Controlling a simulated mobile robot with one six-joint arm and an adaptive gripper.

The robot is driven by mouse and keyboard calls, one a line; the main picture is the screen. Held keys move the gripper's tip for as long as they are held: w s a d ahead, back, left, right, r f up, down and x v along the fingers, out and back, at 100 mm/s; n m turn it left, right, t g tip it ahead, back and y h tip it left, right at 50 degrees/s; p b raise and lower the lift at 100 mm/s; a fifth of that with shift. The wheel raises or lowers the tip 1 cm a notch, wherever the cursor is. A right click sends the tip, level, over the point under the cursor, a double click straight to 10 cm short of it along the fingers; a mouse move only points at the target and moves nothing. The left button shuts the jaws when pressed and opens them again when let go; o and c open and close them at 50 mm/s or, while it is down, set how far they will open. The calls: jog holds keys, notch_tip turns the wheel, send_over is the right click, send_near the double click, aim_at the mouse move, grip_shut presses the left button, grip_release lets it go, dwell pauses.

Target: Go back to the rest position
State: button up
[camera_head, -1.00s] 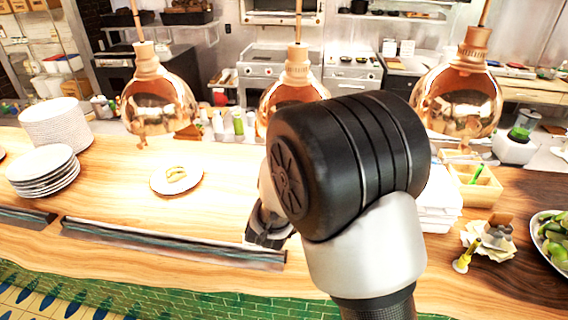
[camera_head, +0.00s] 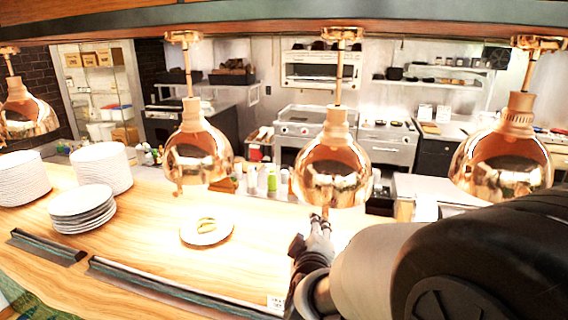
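My gripper (camera_head: 319,217) is near the middle of the picture, above the wooden counter (camera_head: 150,235) and just below the middle copper lamp (camera_head: 332,172). Its fingers point away from me and look small. I see nothing held between them, but I cannot tell how far apart they are. My arm fills the lower right and hides the counter there. A white plate (camera_head: 190,237) with a small pale green food item (camera_head: 207,225) lies on the counter to the left of my gripper, apart from it.
Copper lamps hang at the left (camera_head: 197,155) and right (camera_head: 503,160) of the middle one. Stacked plates (camera_head: 82,207) stand at the left. A dark rail (camera_head: 170,288) runs along the counter's front. Bottles (camera_head: 252,180) stand behind the plate.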

jog(key=s+d+f+m+g+b, duration=0.1)
jog(key=s+f+m+g+b, duration=0.2)
jog(key=s, duration=0.8)
jog(key=s+d+f+m+g+y+b, duration=0.1)
jog(key=s+d+f+m+g+b, duration=0.1)
jog(key=s, duration=0.9)
jog(key=s+d+f+m+g+b, duration=0.2)
jog(key=s+f+m+g, duration=0.3)
jog(key=s, duration=0.6)
jog(key=shift+s+d+f+y+b, duration=0.25)
jog(key=shift+f+y+b, duration=0.15)
jog(key=shift+b, duration=0.5)
